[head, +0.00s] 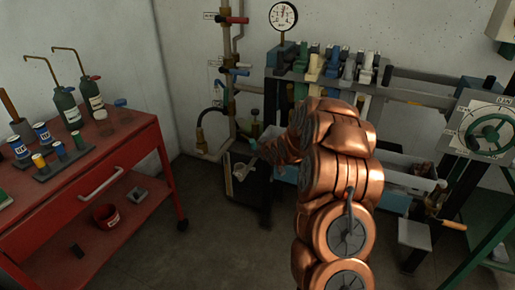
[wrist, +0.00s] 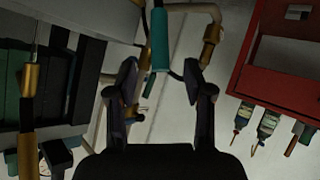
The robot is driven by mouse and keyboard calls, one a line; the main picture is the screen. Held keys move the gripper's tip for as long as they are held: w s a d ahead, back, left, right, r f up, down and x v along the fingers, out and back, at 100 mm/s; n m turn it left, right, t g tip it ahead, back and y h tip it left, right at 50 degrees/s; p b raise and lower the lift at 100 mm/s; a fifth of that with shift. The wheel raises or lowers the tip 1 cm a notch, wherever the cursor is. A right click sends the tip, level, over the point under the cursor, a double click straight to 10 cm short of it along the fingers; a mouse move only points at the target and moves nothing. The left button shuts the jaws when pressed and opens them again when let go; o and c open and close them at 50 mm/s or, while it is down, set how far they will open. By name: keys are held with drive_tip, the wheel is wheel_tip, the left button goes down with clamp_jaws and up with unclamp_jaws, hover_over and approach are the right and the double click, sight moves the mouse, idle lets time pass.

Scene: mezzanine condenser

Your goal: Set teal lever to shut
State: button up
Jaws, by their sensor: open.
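The teal lever (wrist: 160,40) shows in the wrist view as a straight teal handle at the top centre. Its end lies near the gap between my fingertips, and I see no contact. My gripper (wrist: 160,80) is open and empty, with one dark finger on each side of that gap. In the head view a small teal piece (head: 254,131) stands just beyond the end of my copper-coloured arm; I cannot tell surely that it is the same lever. The arm hides much of that area, and the lever's pivot is not clear.
A red cart (head: 120,150) with bottles and cans stands at the left. Wall pipes carry a red lever (head: 238,20), a blue lever (head: 240,72) and a black hose (head: 212,110). A row of coloured valves (head: 330,62) and a green handwheel (head: 488,132) stand right.

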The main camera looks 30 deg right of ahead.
drive_tip(key=shift+v, duration=1.55)
drive_tip(key=shift+c, duration=0.5)
